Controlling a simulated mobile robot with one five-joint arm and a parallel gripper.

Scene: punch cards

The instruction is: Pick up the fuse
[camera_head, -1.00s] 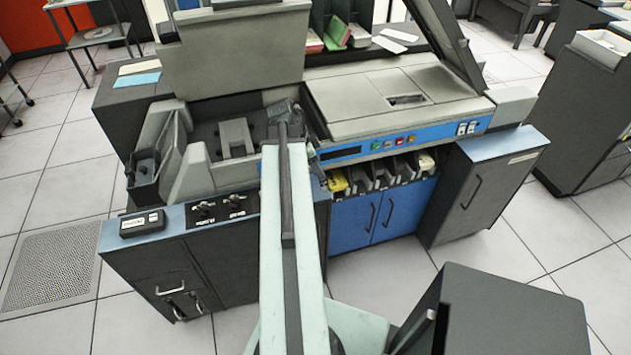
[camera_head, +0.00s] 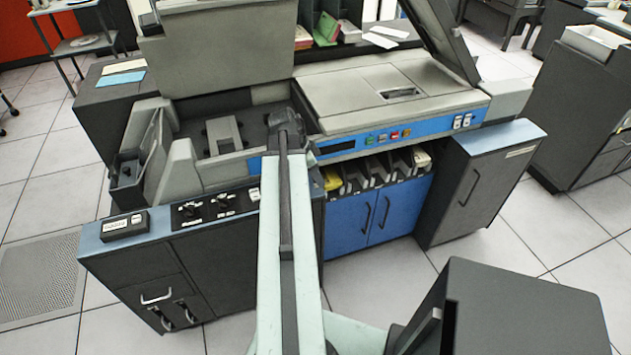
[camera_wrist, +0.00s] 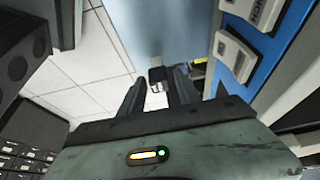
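I cannot make out a fuse for certain in either view. In the head view my arm reaches forward over the card machine (camera_head: 395,92), and its far end with my gripper (camera_head: 286,124) is small and dark there. In the wrist view the two dark fingers of my gripper (camera_wrist: 158,82) stand apart. A small dark piece with a pale end (camera_wrist: 157,80) shows between the fingertips, with gaps on both sides. I cannot tell whether it is the fuse or something behind the fingers.
White switches (camera_wrist: 233,55) on a blue panel are close to the right of my gripper in the wrist view. Blue cabinet doors (camera_head: 352,218) and a grey cabinet (camera_head: 470,190) stand below the machine. A dark box (camera_head: 520,310) is at front right. Floor tiles are clear between.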

